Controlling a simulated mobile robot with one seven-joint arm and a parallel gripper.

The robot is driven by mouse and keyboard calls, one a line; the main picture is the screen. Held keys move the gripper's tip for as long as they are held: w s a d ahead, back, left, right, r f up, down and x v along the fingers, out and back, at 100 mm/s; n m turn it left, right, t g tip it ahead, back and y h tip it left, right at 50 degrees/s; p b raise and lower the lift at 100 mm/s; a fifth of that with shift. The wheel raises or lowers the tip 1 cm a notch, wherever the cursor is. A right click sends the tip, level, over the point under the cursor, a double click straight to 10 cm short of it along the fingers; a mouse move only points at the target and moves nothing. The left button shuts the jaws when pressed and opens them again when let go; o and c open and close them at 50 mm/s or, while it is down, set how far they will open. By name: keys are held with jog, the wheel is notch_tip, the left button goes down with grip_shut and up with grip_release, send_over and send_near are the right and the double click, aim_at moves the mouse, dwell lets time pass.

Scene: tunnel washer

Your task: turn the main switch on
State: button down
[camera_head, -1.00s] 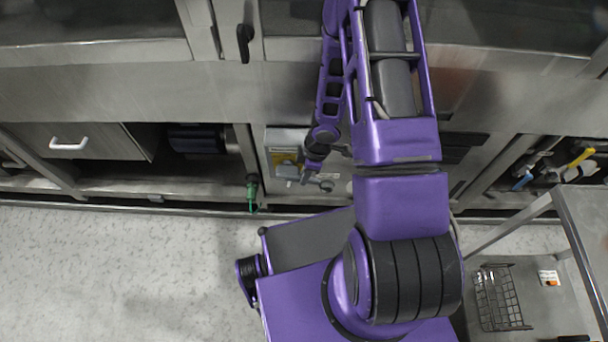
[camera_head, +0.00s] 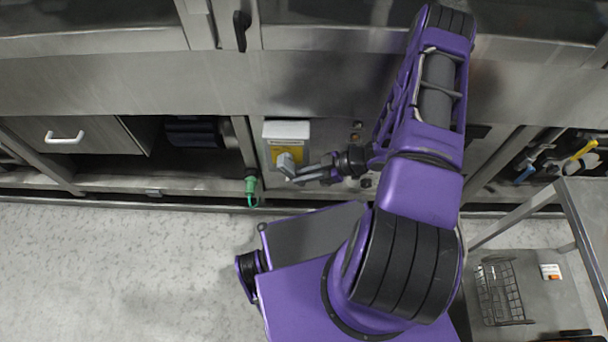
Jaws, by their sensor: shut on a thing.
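The main switch (camera_head: 287,133) is a light grey box with a yellow plate, on the low front panel of the machine. Its grey handle (camera_head: 285,160) sits on the yellow plate. My gripper (camera_head: 295,173) reaches in from the right and is shut on the handle at the lower edge of the plate. The fingers partly cover the handle, so its exact angle is hard to tell.
A green plug (camera_head: 251,187) hangs just left of the switch. Small buttons (camera_head: 356,137) sit on the panel to its right. A drawer with a white handle (camera_head: 64,137) is at the left. A metal cart (camera_head: 585,215) with a wire basket (camera_head: 500,290) stands at the right.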

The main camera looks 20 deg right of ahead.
jog(key=y, duration=0.1)
jog(key=a+f+t+y, duration=0.1)
jog(key=y, duration=0.1)
jog(key=shift+f, duration=0.25)
jog(key=shift+w+a+f+t+y, duration=0.15)
jog(key=shift+a+t+y, duration=0.1)
jog(key=shift+y, duration=0.5)
jog(key=shift+w+a+f+t+y, duration=0.1)
jog(key=shift+a+t+y, duration=0.15)
jog(key=shift+y, duration=0.5)
jog(key=shift+a, duration=0.1)
jog(key=c, duration=0.9)
grip_release()
jog(key=v, duration=1.7)
jog(key=shift+d+f, duration=0.1)
jog(key=shift+d, duration=0.15)
